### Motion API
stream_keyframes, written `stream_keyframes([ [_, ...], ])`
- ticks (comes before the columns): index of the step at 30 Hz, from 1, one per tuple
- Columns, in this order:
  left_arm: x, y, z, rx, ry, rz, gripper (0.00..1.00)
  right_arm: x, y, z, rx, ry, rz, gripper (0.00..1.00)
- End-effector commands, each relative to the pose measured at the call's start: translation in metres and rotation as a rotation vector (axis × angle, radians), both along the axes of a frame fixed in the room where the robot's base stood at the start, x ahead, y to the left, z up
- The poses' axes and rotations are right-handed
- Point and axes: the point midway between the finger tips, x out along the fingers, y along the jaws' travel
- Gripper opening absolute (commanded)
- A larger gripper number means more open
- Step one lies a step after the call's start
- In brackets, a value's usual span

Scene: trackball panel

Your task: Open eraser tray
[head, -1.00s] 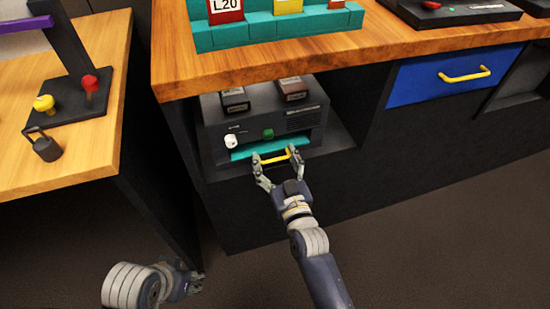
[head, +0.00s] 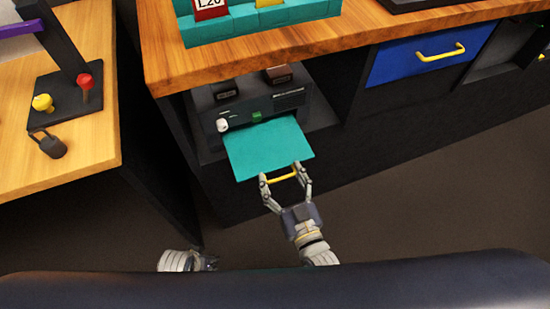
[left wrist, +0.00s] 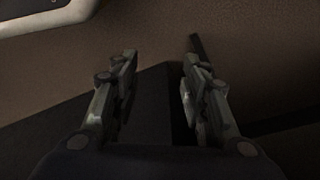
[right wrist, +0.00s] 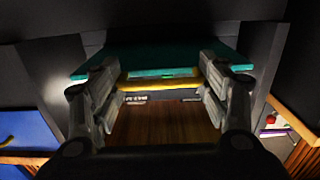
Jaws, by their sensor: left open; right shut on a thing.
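The teal eraser tray (head: 268,148) is pulled well out of the front of the dark grey device (head: 207,112) under the wooden bench. Its yellow handle (head: 283,177) runs along the front edge. My right gripper (head: 285,173) is shut on this handle. In the right wrist view the yellow handle (right wrist: 160,84) lies between the fingers, with the tray's teal edge (right wrist: 150,73) beyond it. My left gripper (head: 210,262) is low by the floor, away from the tray and partly hidden. In the left wrist view it (left wrist: 158,85) is open and empty.
A blue drawer (head: 418,55) with a yellow handle is to the right under the bench. A wooden table (head: 85,135) with a padlock (head: 48,144) and a joystick base stands at left. The floor in front of the tray is open.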

Motion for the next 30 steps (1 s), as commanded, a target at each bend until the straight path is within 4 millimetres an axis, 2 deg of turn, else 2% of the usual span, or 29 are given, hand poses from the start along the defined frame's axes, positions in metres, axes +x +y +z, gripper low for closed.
stream_keyframes([
  [1,-0.004,0.0,-0.008,0.001,0.009,-0.001,0.41,-0.007,-0.007,0.001,-0.008,0.002,-0.006,0.26],
  [6,-0.018,0.002,-0.035,0.003,0.025,-0.004,0.41,-0.027,-0.014,0.0,-0.008,0.002,-0.006,0.26],
  [12,-0.031,0.004,-0.054,0.003,0.035,-0.007,0.41,-0.043,-0.019,0.0,-0.006,0.0,-0.006,0.26],
  [19,-0.037,0.005,-0.064,0.004,0.04,-0.008,0.41,-0.051,-0.021,-0.001,-0.005,-0.001,-0.007,0.26],
  [30,-0.038,0.005,-0.065,0.005,0.042,-0.009,0.41,-0.051,-0.022,-0.001,-0.004,0.0,-0.008,0.26],
])
